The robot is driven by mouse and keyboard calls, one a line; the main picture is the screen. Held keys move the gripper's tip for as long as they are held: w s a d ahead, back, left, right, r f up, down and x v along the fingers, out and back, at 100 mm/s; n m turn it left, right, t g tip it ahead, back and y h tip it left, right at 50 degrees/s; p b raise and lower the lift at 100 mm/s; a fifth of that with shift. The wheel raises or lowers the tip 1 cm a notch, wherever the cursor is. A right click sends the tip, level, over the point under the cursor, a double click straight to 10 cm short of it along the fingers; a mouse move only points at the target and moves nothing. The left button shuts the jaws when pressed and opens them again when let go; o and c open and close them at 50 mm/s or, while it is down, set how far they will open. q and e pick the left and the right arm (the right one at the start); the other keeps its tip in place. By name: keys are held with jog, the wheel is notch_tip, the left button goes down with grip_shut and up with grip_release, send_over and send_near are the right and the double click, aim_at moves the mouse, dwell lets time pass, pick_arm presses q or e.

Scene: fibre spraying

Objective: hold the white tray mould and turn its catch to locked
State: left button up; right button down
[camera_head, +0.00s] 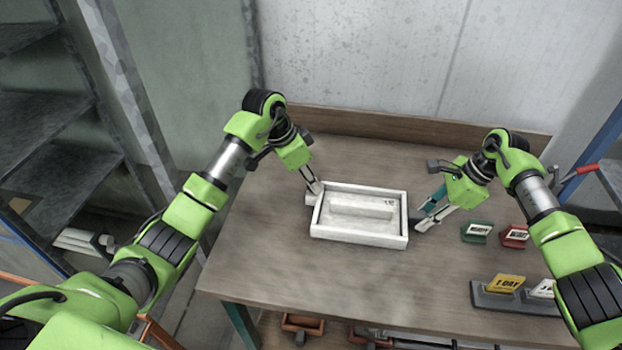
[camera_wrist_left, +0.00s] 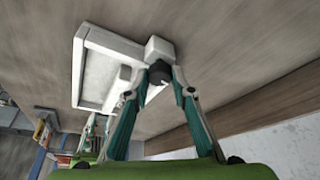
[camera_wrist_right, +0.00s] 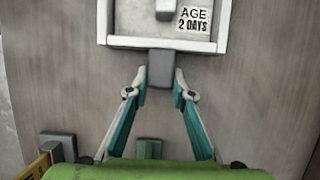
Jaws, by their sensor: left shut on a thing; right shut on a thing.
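The white tray mould (camera_head: 360,236) lies flat on the wooden table, with a raised bar inside it. A label reading "AGE 2 DAYS" (camera_wrist_right: 194,19) shows inside the tray in the right wrist view. My left gripper (camera_wrist_left: 161,78) is at the tray's left end, shut on a dark round knob, seemingly the catch (camera_wrist_left: 159,70), beside a white block (camera_wrist_left: 159,48). Whether the catch is locked cannot be told. My right gripper (camera_wrist_right: 160,80) is at the opposite end, shut on a grey tab (camera_wrist_right: 161,68) on the tray's side.
A green sign block (camera_head: 476,231) and a red sign block (camera_head: 514,236) stand right of the tray. A grey rack (camera_head: 490,299) with a yellow "1 DAY" card (camera_head: 505,284) sits at the front right. The table (camera_head: 270,270) is clear at front left. Bins show below.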

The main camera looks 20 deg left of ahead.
pick_arm(q)
jog(key=m, duration=0.1)
jog(key=m+g, duration=0.1)
jog(key=m, duration=0.1)
jog(key=shift+w+a+m+h, duration=0.15)
jog(key=shift+m+h, duration=0.15)
jog(key=shift+h, duration=0.1)
jog(key=m+g, duration=0.1)
jog(key=m, duration=0.2)
jog(key=shift+w+m+g, duration=0.1)
jog(key=shift+m+g, duration=0.2)
jog(key=m+g, duration=0.1)
jog(key=m, duration=0.2)
jog(key=shift+w+m, duration=0.1)
jog(key=shift+m, duration=0.2)
jog(key=shift+m+g, duration=0.8)
jog(key=shift+m, duration=0.9)
jog(key=o, duration=1.1)
jog(key=shift+r, duration=0.1)
